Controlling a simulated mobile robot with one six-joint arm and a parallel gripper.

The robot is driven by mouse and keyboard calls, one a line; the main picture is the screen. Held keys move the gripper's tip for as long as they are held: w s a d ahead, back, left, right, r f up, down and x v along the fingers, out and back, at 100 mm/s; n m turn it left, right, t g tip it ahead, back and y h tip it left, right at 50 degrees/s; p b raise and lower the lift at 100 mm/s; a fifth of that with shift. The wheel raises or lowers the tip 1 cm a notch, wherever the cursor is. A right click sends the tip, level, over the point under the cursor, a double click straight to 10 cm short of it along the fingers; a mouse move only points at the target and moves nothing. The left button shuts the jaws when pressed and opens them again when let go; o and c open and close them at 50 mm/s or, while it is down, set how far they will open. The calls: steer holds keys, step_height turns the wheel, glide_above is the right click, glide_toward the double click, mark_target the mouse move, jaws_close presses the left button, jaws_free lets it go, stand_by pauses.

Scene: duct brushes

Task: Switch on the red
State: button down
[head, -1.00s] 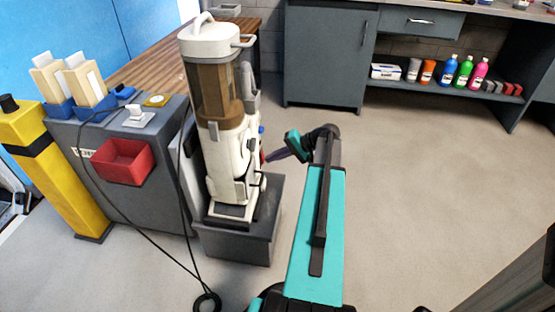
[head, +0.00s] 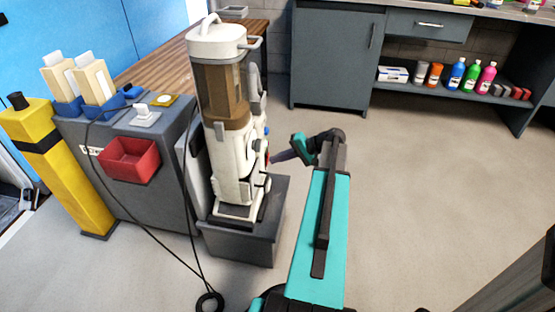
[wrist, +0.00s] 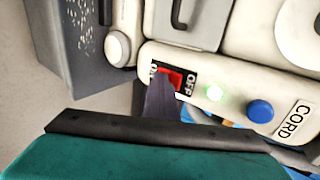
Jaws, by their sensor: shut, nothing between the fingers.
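The white upright vacuum (head: 236,160) with a brown see-through bin stands on a grey plinth. In the wrist view, its side panel holds a red rocker switch (wrist: 173,77) in a black frame. OFF is printed at the switch's right; lettering at its left is partly hidden. A green light (wrist: 213,92) glows beside it, then comes a blue button (wrist: 260,111) near the word CORD. My gripper (wrist: 160,88) is shut and empty. Its dark fingertips overlap the switch's left part; they look touching or very close. In the head view, my gripper (head: 277,156) reaches the vacuum's right side.
A grey cabinet (head: 180,150) with a red bin (head: 130,159) and a yellow post (head: 60,180) stand left. A black cord (head: 160,250) hangs to the floor. A workbench with bottles (head: 471,77) stands at the back right. Floor at right is clear.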

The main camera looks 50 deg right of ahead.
steer(key=shift+w+a+r, duration=0.15)
steer(key=shift+a, duration=0.1)
steer(key=shift+r+p, duration=0.7)
steer(key=shift+r, duration=0.05)
steer(key=shift+d, duration=0.15)
steer(key=s+f+p+v, duration=0.1)
steer(key=p+v, duration=0.2)
steer(key=v, duration=1)
steer(key=shift+s+d, duration=0.2)
steer(key=shift+d, duration=0.15)
steer(key=shift+s+f, duration=0.1)
